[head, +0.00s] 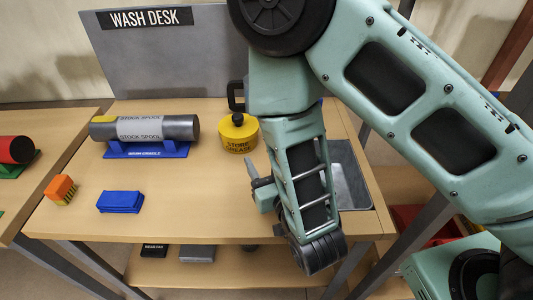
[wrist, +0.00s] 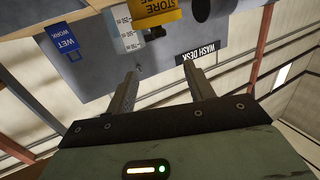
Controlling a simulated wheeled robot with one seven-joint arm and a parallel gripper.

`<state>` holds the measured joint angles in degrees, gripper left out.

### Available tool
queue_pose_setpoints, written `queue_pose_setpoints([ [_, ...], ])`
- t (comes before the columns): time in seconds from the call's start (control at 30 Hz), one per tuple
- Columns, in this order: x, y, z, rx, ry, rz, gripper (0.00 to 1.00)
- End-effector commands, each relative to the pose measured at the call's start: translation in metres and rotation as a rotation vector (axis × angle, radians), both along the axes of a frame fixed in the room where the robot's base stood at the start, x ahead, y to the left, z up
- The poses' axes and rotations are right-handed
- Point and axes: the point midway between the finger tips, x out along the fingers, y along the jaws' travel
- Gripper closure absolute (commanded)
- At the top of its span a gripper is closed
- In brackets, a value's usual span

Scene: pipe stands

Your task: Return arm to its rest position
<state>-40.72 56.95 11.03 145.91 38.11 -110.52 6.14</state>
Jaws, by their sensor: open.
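My arm hangs over the right part of the wash desk (head: 75,222), with its wrist low in front of the desk's right side. My gripper (wrist: 160,70) shows two fingers apart with nothing between them in the wrist view. In the head view only a little of my gripper (head: 257,178) shows, left of the wrist and pointing away over the desk. The wrist hides part of a grey tray (head: 352,182).
A yellow grease tub (head: 238,138) stands close beyond my gripper. A stock spool (head: 145,128) lies on a blue cradle (head: 147,150). A blue block (head: 120,202) and an orange brush (head: 61,188) lie at front left. A grey back panel (head: 165,60) rises behind.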

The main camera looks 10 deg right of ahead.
Motion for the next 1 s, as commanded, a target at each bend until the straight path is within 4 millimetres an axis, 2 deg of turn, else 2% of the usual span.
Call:
queue_pose_setpoints([
  [0.67,0.002,0.002,0.0,0.01,0.032,0.0,0.47],
  [0.87,0.01,0.017,-0.003,0.05,0.247,0.026,0.47],
  [1.0,0.004,0.033,-0.001,0.057,0.454,0.087,0.47],
])
